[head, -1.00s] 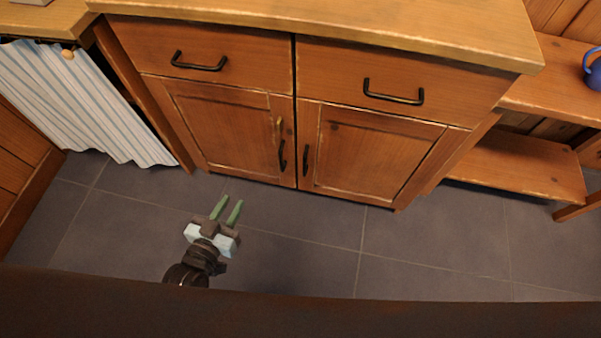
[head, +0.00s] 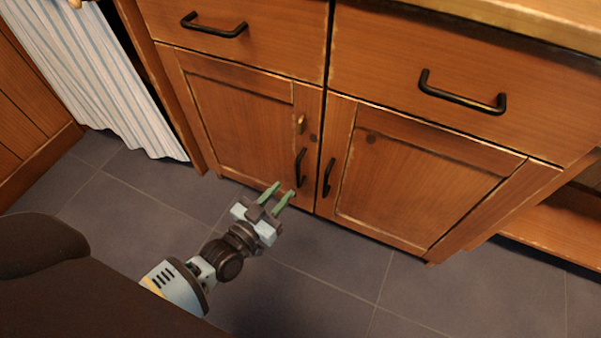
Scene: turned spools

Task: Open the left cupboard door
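The left cupboard door (head: 240,125) is a shut wooden panel door in the head view. Its black upright handle (head: 300,168) sits near its right edge, with a small brass catch (head: 301,124) above it. My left gripper (head: 276,197) is in front of the door's lower right part, just below the handle in the picture. Its two green fingers are apart with nothing between them, and they point toward the handle. I cannot tell whether a fingertip touches the door. My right gripper is not in view.
The right cupboard door (head: 420,175) is shut, with its black handle (head: 328,178) close beside the left one. Two drawers with black handles (head: 214,25) are shut above. A striped curtain (head: 95,80) hangs at the left. The grey tiled floor (head: 330,275) in front is clear.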

